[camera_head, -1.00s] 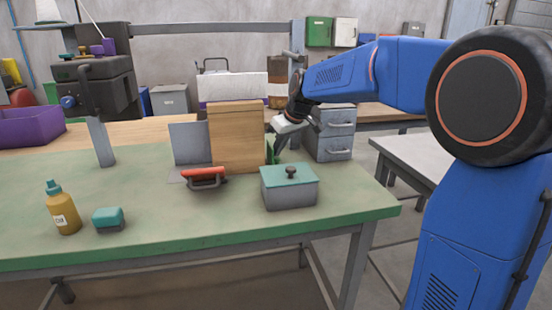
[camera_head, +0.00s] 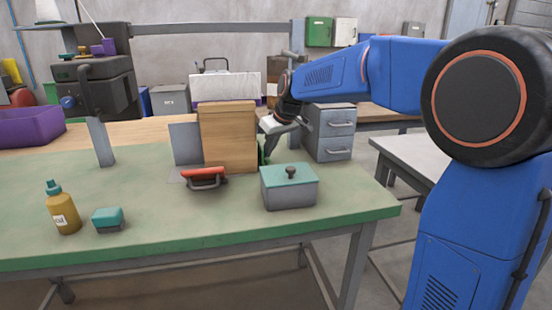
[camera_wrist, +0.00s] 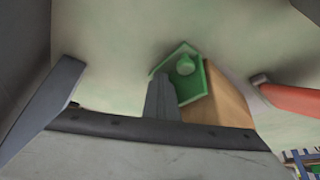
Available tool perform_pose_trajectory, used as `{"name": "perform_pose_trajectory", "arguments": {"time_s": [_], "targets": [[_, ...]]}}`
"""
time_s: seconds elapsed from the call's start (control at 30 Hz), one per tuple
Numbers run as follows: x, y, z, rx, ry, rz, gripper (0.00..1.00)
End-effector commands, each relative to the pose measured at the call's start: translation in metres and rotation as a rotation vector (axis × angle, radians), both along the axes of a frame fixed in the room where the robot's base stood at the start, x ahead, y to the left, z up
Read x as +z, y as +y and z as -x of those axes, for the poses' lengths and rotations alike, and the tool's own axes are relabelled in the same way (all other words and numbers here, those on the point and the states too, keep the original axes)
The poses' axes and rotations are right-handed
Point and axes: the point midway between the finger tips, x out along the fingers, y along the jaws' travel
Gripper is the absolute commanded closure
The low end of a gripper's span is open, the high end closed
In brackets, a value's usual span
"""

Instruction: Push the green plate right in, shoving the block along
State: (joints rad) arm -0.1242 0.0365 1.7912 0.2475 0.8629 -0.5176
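The wooden block (camera_head: 228,140) stands upright on the green-topped table, in front of a grey metal sheet (camera_head: 185,143). In the head view, only a thin edge of the green plate (camera_head: 262,155) shows at the block's right side. The wrist view shows the green plate (camera_wrist: 196,84) with its round green knob, flat against the block (camera_wrist: 230,100). My gripper (camera_head: 268,150) is at the plate's right side, pointing down and left.
A red-handled tool (camera_head: 204,177) lies close in front of the block. A grey box with a teal lid (camera_head: 289,187) stands near my gripper, and a grey drawer unit (camera_head: 330,132) behind it.

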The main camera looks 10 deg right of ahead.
Motion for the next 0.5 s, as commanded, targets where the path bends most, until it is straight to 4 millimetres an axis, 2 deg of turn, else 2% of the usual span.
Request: {"name": "perform_pose_trajectory", "arguments": {"time_s": [0.5], "targets": [[0.0, 0.017, 0.0, 0.001, 0.0, 0.0, 1.0]]}}
